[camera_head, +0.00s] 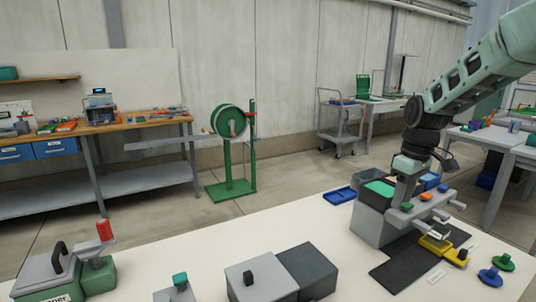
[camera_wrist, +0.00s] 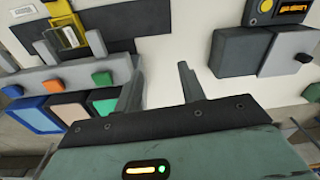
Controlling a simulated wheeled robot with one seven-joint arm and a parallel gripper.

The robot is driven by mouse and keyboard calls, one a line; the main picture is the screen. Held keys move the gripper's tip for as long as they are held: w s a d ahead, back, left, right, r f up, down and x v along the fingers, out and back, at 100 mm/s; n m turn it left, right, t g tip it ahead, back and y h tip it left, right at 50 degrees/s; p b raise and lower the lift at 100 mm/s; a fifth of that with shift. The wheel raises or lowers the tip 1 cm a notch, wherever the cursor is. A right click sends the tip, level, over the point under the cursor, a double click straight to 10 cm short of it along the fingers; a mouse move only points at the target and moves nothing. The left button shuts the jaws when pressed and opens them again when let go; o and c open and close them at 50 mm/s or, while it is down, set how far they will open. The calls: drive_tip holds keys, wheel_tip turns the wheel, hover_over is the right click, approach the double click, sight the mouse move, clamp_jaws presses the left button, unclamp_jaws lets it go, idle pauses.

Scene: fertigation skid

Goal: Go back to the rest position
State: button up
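My gripper (camera_head: 404,190) hangs at the end of my arm at the right of the head view, pointing down by the grey fixture (camera_head: 372,226) with small coloured knobs on the white table. In the wrist view my gripper (camera_wrist: 160,68) has its two dark fingers apart, with only bare white tabletop showing between them. It holds nothing that I can see. The fixture's green knob (camera_wrist: 102,79) and orange knob (camera_wrist: 53,86) lie left of the fingers in the wrist view. The head view does not clearly show whether a finger touches the fixture.
A grey box with a black knob (camera_head: 262,285) stands at the table's front middle. A green unit with a red handle (camera_head: 104,231) is at front left. Yellow parts (camera_head: 437,243) and green-and-blue knobs (camera_head: 490,276) sit at right. The table's middle (camera_head: 225,245) is clear.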

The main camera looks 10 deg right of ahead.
drive_tip(key=s+a+n, duration=0.1)
drive_tip(key=s+a, duration=0.5)
drive_tip(key=a, duration=0.5)
drive_tip(key=s+a+n, duration=0.1)
drive_tip(key=s+a, duration=0.6)
drive_tip(key=a, duration=0.4)
drive_tip(key=s+a+f, duration=0.1)
drive_tip(key=s+a, duration=0.2)
drive_tip(key=s, duration=0.5)
drive_tip(key=s+a, duration=0.3)
drive_tip(key=s, duration=0.5)
drive_tip(key=shift+s+a+f, duration=0.25)
drive_tip(key=shift+s+f, duration=0.1)
drive_tip(key=shift+s, duration=0.05)
